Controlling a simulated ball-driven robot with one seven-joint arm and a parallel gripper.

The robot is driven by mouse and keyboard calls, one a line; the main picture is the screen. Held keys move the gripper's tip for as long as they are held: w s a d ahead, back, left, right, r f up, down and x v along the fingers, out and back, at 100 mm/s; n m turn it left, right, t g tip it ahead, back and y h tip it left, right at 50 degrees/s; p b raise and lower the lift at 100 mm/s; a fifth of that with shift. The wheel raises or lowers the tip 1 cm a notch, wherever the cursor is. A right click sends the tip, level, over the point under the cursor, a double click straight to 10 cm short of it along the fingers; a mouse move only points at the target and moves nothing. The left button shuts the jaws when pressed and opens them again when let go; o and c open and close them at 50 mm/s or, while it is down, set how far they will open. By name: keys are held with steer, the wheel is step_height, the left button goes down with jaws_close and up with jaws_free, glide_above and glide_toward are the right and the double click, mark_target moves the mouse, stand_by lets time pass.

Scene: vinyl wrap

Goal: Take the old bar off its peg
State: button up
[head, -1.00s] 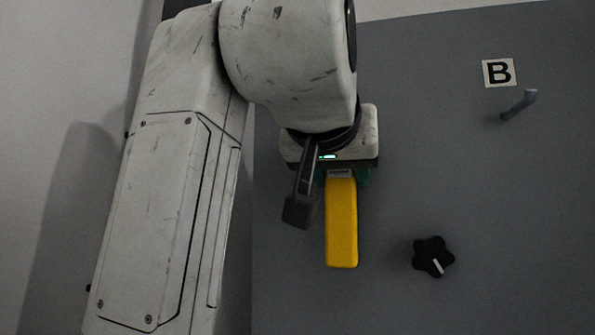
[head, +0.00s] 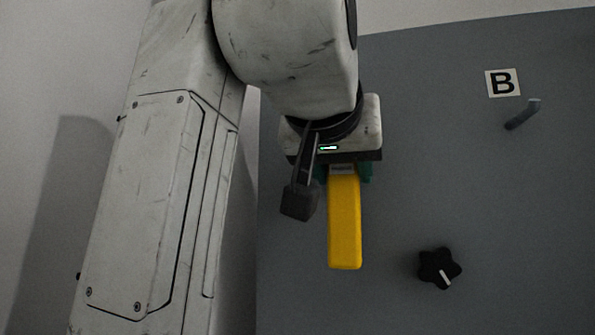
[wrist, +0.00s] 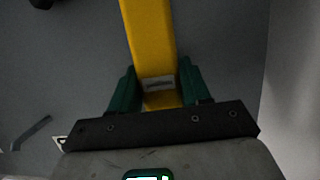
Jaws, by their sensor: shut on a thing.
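The bar (head: 344,225) is a long yellow piece with a small pale label near its upper end, hanging straight down in front of the grey panel. My gripper (head: 343,174) is shut on its upper end, with a green finger on each side. The wrist view also shows the bar (wrist: 148,38) between the green fingers of my gripper (wrist: 158,80). The bar's top end and any peg behind it are hidden by my gripper, so I cannot tell whether it still sits on a peg.
The grey panel (head: 430,190) carries a bare grey peg (head: 523,114) below a white label "B" (head: 503,83) at the upper right. A black star-shaped knob (head: 439,268) is right of the bar's lower end. The panel between them is clear.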

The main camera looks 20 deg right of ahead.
steer(key=s+a, duration=0.6)
steer(key=s, duration=0.3)
steer(key=shift+s+a+b, duration=0.15)
steer(key=shift+a+b, duration=0.2)
steer(key=shift+b, duration=0.1)
stand_by(0.4)
stand_by(0.6)
